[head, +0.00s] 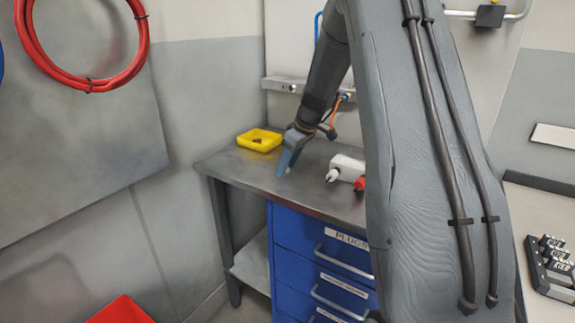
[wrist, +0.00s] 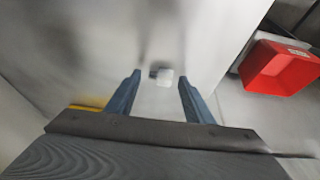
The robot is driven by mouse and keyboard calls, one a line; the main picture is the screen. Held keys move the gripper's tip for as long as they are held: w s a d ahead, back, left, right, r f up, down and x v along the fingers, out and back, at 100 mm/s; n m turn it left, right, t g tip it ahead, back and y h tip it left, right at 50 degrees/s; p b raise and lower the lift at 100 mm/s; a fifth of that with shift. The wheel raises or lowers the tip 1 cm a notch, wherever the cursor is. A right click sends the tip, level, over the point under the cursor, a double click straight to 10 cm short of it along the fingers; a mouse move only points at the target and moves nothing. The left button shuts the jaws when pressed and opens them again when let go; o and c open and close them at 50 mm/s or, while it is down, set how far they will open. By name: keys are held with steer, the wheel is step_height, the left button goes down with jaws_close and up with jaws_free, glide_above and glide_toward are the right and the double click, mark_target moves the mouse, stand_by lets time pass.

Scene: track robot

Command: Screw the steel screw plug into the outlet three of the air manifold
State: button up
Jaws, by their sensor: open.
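My gripper (head: 286,164) points down over the workbench, its blue fingers close to the top. In the wrist view my gripper (wrist: 160,79) is open, with a small pale, blurred piece (wrist: 165,78) showing between and beyond the fingertips. It has a dark part on its left and may be the steel screw plug; nothing is gripped. In the head view a small pale spot (head: 289,170) shows beside the fingertips. A grey bar (head: 284,84) on the wall behind the bench may be the air manifold; my arm hides part of it, and its outlets cannot be told apart.
A yellow tray (head: 260,147) stands left of my gripper on the bench (head: 235,169). White bottle-like items (head: 346,168) and a red item (head: 360,184) lie to the right. Blue drawers (head: 322,243) are below. A red bin (wrist: 282,68) is on the floor.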

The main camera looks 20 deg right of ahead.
steer(key=d+b+v, duration=0.1)
steer(key=b+v, duration=0.1)
steer(key=v, duration=0.4)
steer(key=s+a+f+m+g, duration=0.1)
steer(key=s+a, duration=0.4)
steer(key=s, duration=0.5)
steer(key=s+a+f+m+g+h, duration=0.1)
steer(key=s+a+f+m, duration=0.2)
steer(key=s, duration=0.8)
steer(key=s+a+f+m+g+h, duration=0.1)
steer(key=s+a+f+m, duration=0.1)
steer(key=s+a+f, duration=0.3)
steer(key=s+a, duration=0.4)
steer(key=s, duration=0.2)
steer(key=shift+s+a+m, duration=0.15)
steer(key=shift+s+m, duration=0.1)
steer(key=shift+m, duration=0.15)
steer(key=shift+o, duration=0.6)
